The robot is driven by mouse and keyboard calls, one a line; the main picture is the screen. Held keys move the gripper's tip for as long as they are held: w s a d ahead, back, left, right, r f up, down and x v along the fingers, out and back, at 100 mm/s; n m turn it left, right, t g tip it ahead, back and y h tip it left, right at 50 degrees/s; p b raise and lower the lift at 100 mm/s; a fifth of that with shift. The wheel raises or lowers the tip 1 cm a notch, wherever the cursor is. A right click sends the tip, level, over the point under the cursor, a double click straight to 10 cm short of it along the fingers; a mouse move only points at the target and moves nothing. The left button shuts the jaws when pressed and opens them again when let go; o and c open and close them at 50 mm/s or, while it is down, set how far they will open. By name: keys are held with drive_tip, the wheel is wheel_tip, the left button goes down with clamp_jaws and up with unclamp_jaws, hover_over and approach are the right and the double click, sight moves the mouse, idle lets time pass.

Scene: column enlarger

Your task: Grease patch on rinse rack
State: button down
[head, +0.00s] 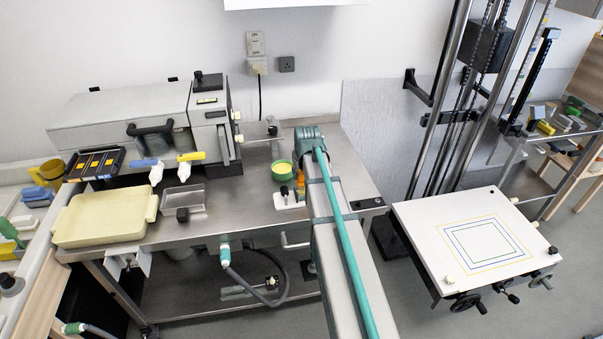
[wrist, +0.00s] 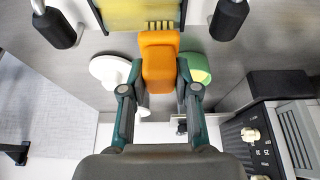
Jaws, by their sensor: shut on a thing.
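My gripper (wrist: 159,66) is shut on an orange block-like tool (wrist: 158,72), its fingers on either side. A row of pale bristles or teeth (wrist: 160,25) shows at the tool's far end. Beyond it, a yellow surface (wrist: 140,16) lies at the top of the wrist view; I cannot tell whether it is the grease patch or whether the bristles touch it. In the head view, an orange piece (head: 300,181) shows beside my arm, which hides most of my gripper. I cannot make out the rinse rack for certain.
A green bowl (head: 281,170) stands close by on the steel bench (head: 240,205). A cream tray (head: 104,218), a clear box (head: 184,197) and a grey machine (head: 125,115) occupy the left side. The enlarger baseboard (head: 462,238) is at right.

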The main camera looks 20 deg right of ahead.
drive_tip(key=shift+f, duration=0.25)
idle(0.4)
drive_tip(key=shift+s+a, duration=0.2)
drive_tip(key=shift+s, duration=0.7)
drive_tip(key=shift+s+a, duration=0.25)
drive_tip(key=shift+s, duration=0.65)
drive_tip(key=shift+s+a, duration=0.2)
drive_tip(key=shift+s, duration=0.7)
drive_tip(key=shift+w, duration=0.1)
drive_tip(key=shift+w+d, duration=0.2)
drive_tip(key=shift+w, duration=0.7)
drive_tip(key=shift+w+d, duration=0.25)
drive_tip(key=shift+w, duration=0.65)
drive_tip(key=shift+w+d, duration=0.2)
drive_tip(key=shift+w, duration=0.7)
